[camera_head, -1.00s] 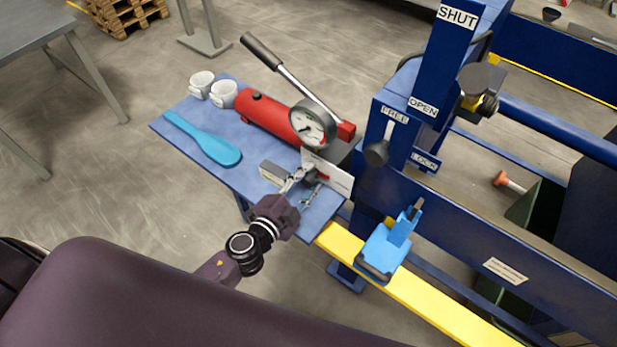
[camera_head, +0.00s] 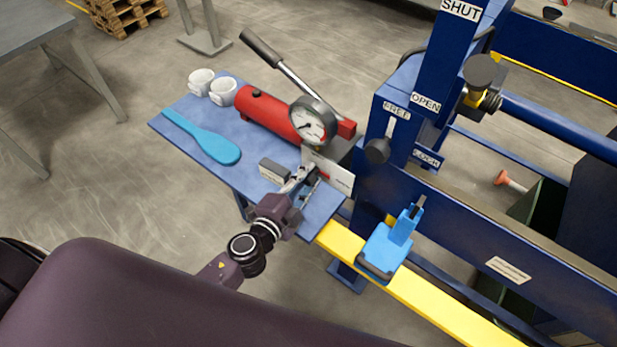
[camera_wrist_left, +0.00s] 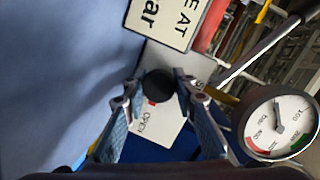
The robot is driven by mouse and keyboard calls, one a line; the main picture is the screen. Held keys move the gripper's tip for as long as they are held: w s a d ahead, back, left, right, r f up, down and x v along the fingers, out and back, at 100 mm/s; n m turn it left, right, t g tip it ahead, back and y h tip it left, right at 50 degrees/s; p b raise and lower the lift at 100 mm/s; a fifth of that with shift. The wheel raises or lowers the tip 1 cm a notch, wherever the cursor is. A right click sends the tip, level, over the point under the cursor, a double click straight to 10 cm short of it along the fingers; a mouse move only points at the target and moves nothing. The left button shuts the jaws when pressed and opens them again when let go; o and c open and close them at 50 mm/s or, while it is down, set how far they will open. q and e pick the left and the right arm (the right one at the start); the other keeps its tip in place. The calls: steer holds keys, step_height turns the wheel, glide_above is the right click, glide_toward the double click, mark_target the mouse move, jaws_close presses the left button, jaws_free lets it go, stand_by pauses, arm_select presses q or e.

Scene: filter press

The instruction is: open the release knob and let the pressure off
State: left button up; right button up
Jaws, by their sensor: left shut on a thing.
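The red hand pump (camera_head: 268,115) lies on a blue side table with its lever raised. Its round gauge (camera_head: 308,122) faces me and also shows in the left wrist view (camera_wrist_left: 277,125), its needle pointing up the dial. My left gripper (camera_head: 305,179) is at the pump's front end, beside the white label plates (camera_head: 332,172). In the left wrist view the black release knob (camera_wrist_left: 158,85) sits between the fingertips of the left gripper (camera_wrist_left: 155,88), which is shut on it. A plate marked OPEN (camera_wrist_left: 157,127) is behind the knob. In the head view the gripper hides the knob.
The blue press frame (camera_head: 450,210) with FREE and LOCK labels stands close on the right.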

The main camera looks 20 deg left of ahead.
arm_select(q)
steer(key=o, duration=0.9)
steer(key=v, duration=1.2)
steer(key=shift+a+r, duration=0.1)
steer(key=shift+a, duration=0.05)
